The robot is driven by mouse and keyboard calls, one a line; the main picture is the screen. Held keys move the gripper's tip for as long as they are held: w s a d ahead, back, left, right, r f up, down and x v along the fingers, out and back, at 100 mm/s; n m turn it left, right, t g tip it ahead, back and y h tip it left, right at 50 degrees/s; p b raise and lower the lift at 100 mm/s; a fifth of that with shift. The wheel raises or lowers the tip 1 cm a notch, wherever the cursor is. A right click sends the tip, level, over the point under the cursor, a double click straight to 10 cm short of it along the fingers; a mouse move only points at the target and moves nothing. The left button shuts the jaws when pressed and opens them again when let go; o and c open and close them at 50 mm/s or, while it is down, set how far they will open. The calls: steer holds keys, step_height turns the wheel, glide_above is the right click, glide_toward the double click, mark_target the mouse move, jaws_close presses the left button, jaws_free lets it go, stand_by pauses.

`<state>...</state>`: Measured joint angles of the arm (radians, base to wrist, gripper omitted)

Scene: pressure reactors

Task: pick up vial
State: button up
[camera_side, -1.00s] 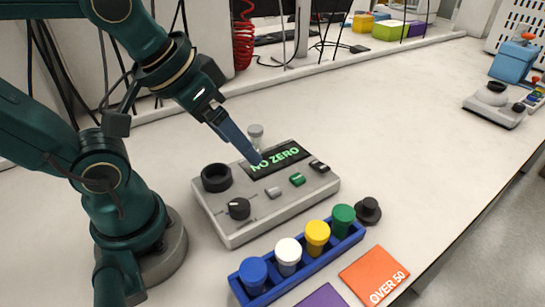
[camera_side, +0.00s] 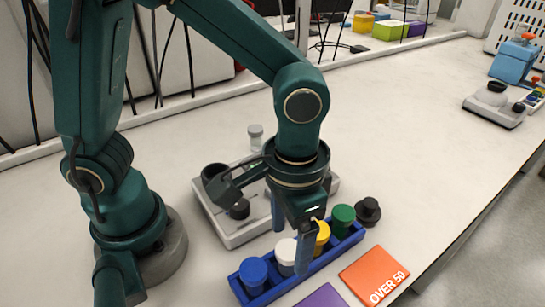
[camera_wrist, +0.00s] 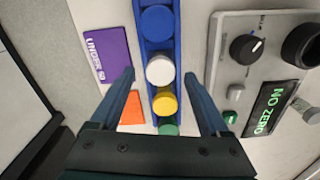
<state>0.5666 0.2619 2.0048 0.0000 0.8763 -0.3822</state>
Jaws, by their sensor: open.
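Several capped vials stand in a blue rack (camera_side: 318,271): a blue-capped vial (camera_side: 253,273), a white-capped vial (camera_side: 286,255), a yellow-capped vial (camera_side: 323,236) and a green-capped vial (camera_side: 342,215). My gripper (camera_side: 292,245) points down over the rack, its fingers apart and empty. In the wrist view my gripper (camera_wrist: 163,88) has one finger on each side of the rack, with the white cap (camera_wrist: 160,69) and yellow cap (camera_wrist: 165,101) between them. Whether the fingertips are level with the caps is hard to tell. A clear vial (camera_side: 255,137) with a grey cap stands behind the device.
A grey device (camera_side: 236,233) with a knob and a "NO ZERO" display (camera_wrist: 264,108) stands beside the rack. An orange "OVER 50" card (camera_side: 374,274) and a purple card (camera_side: 323,298) lie in front. A black knobbed piece (camera_side: 368,211) stands near the rack's far end.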

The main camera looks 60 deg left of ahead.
mark_target(289, 249)
steer(key=shift+f, duration=1.9)
jaws_close()
steer(key=shift+r, duration=0.15)
